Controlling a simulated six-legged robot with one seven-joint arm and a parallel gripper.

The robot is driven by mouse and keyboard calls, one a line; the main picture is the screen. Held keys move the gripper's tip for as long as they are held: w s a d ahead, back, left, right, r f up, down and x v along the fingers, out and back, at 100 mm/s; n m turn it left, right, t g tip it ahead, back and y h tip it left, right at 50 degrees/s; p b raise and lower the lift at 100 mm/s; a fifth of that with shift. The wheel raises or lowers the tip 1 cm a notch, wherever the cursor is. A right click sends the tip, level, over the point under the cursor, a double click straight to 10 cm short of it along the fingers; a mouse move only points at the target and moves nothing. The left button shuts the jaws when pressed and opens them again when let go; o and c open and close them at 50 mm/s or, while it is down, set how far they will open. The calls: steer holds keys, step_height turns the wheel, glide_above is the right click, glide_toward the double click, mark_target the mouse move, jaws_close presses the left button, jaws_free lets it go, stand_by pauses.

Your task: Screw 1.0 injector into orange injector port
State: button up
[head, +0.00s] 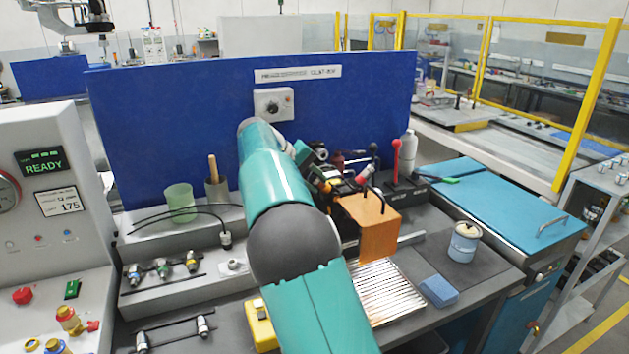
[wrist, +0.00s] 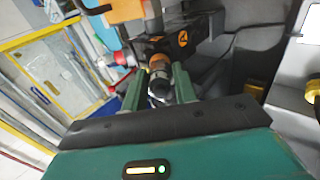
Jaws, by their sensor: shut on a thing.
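In the wrist view my gripper (wrist: 159,88) has its two green fingers closed around a small dark and metallic cylinder, the injector (wrist: 159,86). Its far end is at an orange ring (wrist: 157,64), which looks like the orange port. I cannot tell whether the injector is seated or only touching, and no 1.0 marking is readable. A black block with an orange triangle label (wrist: 183,40) lies just beyond. In the head view my arm hides most of the gripper, left of the orange-brown block (head: 372,222); the held injector is not clear there.
Other injector-like fittings (head: 162,268) lie on the grey rack at left. A red-knobbed lever (head: 397,150), a white bottle (head: 408,155) and dark fixtures crowd the back. A ribbed metal tray (head: 385,292), blue sponge (head: 438,291) and can (head: 464,242) stand in front and right.

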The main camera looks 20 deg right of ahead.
jaws_close()
steer(key=m, duration=0.6)
steer(key=shift+m, duration=0.3)
steer(key=m, duration=0.5)
steer(key=shift+m, duration=0.3)
steer(key=shift+m, duration=0.5)
steer(key=o, duration=0.7)
jaws_free()
steer(key=shift+m, duration=0.6)
steer(key=shift+c, duration=0.2)
steer(key=o, duration=0.5)
steer(key=shift+d, duration=0.1)
